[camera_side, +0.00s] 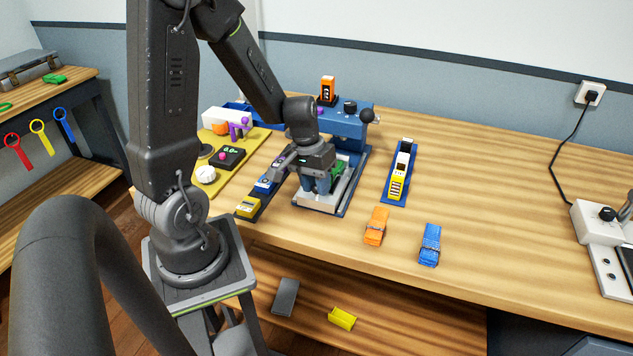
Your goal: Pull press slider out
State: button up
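The blue press (350,125) stands at the back middle of the table, with a black ball-ended lever (366,115) at its upper right. A light grey slider tray (324,200) shows at the press's front, on a dark blue base. A green piece (337,169) shows at the tray's back, partly hidden. My gripper (318,192) points down over the tray, its fingers at or just above it. The arm's wrist covers part of the press. I cannot tell whether the fingers touch the slider or how far apart they are.
A blue tray (392,201) with yellow and white pieces lies right of the press. Orange (376,226) and blue (430,245) strap bundles lie near the front edge. A dark rack (262,192) and yellow board (240,158) are at left. The table's right middle is clear.

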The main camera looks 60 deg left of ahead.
jog(key=o, duration=0.4)
jog(key=shift+c, duration=0.2)
notch_tip(320, 180, up, 14)
jog(key=s+a, duration=0.1)
jog(key=a, duration=0.1)
jog(key=shift+s+a+f, duration=0.15)
jog(key=shift+s+f, duration=0.05)
jog(key=shift+s, duration=0.1)
